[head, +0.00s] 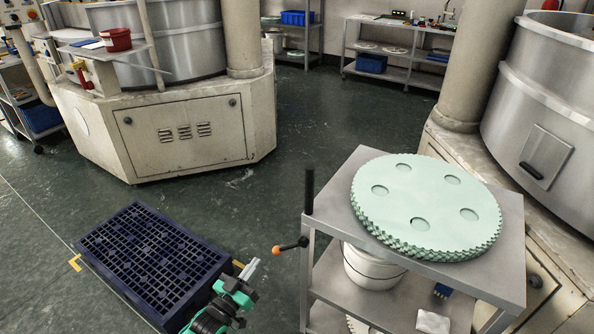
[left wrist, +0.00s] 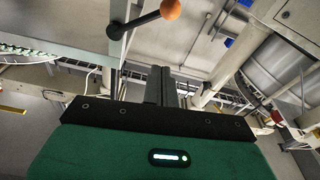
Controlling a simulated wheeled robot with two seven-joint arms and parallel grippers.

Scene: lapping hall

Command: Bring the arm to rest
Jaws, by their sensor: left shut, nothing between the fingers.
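My left gripper (head: 253,267) shows at the bottom middle of the head view, with its green and black wrist below it. Its grey fingers are together with nothing between them. It is over the floor, between the dark blue grid crate and the steel cart, apart from both as far as I can tell. In the left wrist view the shut fingers (left wrist: 160,84) point away past the green housing. My right gripper is not in view.
A steel cart (head: 345,178) holds stacked pale green toothed discs (head: 425,197); its orange-knobbed lever (head: 277,250) sticks out near my gripper. The blue grid crate (head: 105,220) lies at left. Large machines stand behind and at right. Open green floor (head: 290,130) lies between.

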